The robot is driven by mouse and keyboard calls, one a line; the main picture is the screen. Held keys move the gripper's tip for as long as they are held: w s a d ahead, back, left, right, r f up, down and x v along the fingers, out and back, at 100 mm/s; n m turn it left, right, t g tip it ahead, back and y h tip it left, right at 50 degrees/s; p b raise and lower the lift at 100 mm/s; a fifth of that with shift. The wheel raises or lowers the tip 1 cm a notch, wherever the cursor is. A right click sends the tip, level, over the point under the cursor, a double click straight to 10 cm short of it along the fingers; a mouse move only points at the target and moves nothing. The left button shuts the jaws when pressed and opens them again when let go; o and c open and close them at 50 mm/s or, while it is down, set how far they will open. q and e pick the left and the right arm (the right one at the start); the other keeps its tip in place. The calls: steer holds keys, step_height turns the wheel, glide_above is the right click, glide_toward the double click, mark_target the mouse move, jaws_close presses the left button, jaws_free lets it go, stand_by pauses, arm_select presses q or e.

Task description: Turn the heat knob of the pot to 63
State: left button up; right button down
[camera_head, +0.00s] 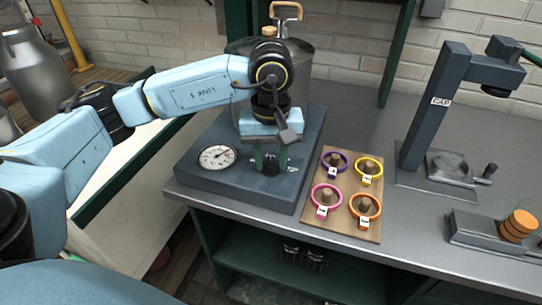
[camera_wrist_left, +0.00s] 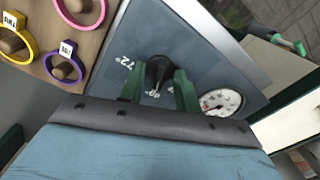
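The black heat knob (camera_head: 271,165) sits on the front of the pot's dark base (camera_head: 235,181). My left gripper (camera_head: 270,153) reaches down over it with green fingers. In the left wrist view the knob (camera_wrist_left: 158,70) stands between the tips of my left gripper (camera_wrist_left: 159,77). The fingers are apart, one on each side; I cannot tell whether they touch it. A white line shows on the knob. Dial marks including 72 (camera_wrist_left: 127,62) show, others are partly hidden. The metal pot (camera_head: 300,62) is partly behind my arm. My right gripper is not in view.
A round white gauge (camera_head: 217,156) is left of the knob. A wooden board (camera_head: 341,228) with several coloured rings on pegs is to the right. Further right stand a dark capping press (camera_head: 433,110) and a metal holder with orange discs (camera_head: 518,226). The counter behind the board is clear.

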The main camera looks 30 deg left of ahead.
mark_target(271, 163)
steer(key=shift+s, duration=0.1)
